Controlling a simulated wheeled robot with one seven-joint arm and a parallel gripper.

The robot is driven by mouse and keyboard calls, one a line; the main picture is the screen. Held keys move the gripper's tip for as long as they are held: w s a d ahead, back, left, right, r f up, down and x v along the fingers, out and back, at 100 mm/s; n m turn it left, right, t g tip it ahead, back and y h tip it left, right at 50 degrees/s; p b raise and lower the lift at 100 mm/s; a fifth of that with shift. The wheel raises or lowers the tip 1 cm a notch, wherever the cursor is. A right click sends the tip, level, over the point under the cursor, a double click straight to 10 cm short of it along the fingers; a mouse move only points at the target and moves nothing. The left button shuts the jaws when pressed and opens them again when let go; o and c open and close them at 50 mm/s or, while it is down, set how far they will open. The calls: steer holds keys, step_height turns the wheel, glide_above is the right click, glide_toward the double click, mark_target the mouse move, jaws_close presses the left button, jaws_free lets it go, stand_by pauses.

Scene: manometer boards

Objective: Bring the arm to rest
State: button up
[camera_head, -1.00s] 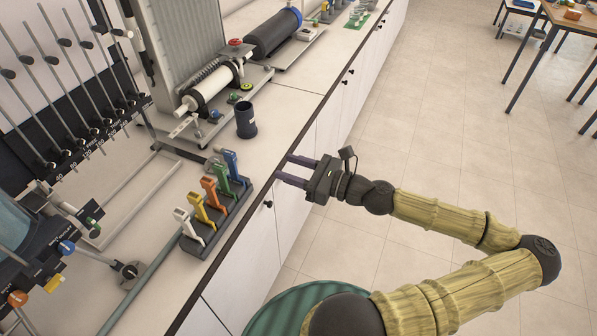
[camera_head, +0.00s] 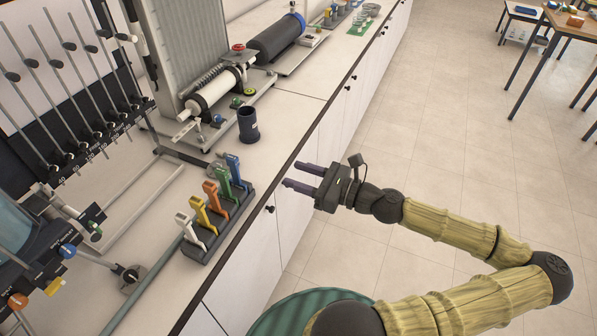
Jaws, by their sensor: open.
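My gripper (camera_head: 299,174) is open and empty. Its two purple-grey fingers point left, toward the bench edge. The arm reaches over the floor on the right side of the bench, bent at the elbow at the lower right. The fingertips are close to the bench's front edge in the picture; whether they touch it I cannot tell, but I see no contact. Nothing is between the fingers.
The bench (camera_head: 285,100) holds a rack of coloured clips (camera_head: 217,215), a dark cup (camera_head: 248,125), a manometer board (camera_head: 75,100) and a roller apparatus (camera_head: 217,90). Open floor (camera_head: 430,130) lies right of the bench. A wooden table (camera_head: 570,22) stands at the upper right.

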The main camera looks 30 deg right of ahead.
steer(key=shift+a, duration=0.1)
steer(key=s+a+f+n+g+h, duration=0.2)
steer(key=s+a+f+n+g, duration=0.2)
steer(key=a+f+n+g, duration=0.3)
steer(key=s+a+f+n+g+h, duration=0.2)
steer(key=s+a+f+n+g, duration=0.25)
steer(key=f+n+g, duration=0.45)
steer(key=w+r+n+t+h, duration=0.3)
steer(key=r+n+h, duration=0.3)
steer(key=r+n, duration=0.6)
step_height(320, 180, up, 2)
steer(key=shift+d+r+n+t+h, duration=0.1)
steer(key=shift+d+n+t+h, duration=0.2)
steer(key=shift+n+t, duration=0.15)
